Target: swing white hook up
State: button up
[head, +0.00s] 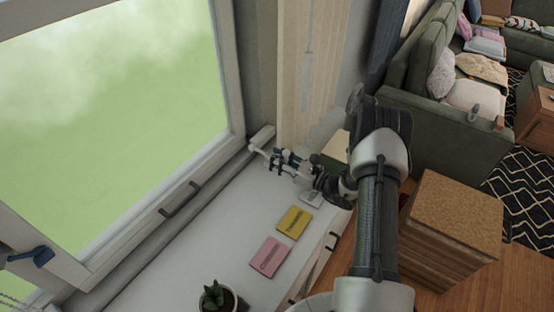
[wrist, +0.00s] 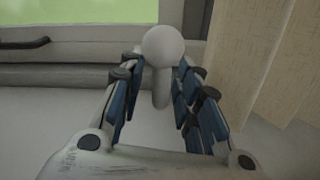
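A white piece with a round knob (wrist: 163,46) and a short stem shows in the middle of the wrist view; it looks like the white hook. In the head view a small white end (head: 254,148) shows just beyond my fingertips, by the window corner. My gripper (head: 283,160) reaches left over the white sill. In the wrist view my blue-padded fingers (wrist: 158,82) stand apart on either side of the stem, with gaps visible on both sides. I cannot tell how deep between the fingers the stem sits. The hook's mount is hidden.
The window frame with a dark handle (head: 180,199) stands left of my gripper. A beige curtain (head: 305,70) hangs behind it. A yellow packet (head: 294,221), a pink packet (head: 269,257) and a potted plant (head: 217,297) are on the sill. A cork-topped box (head: 458,212) stands right of my arm.

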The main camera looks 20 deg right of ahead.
jog(key=shift+c, duration=0.3)
grip_shut()
dwell(0.3)
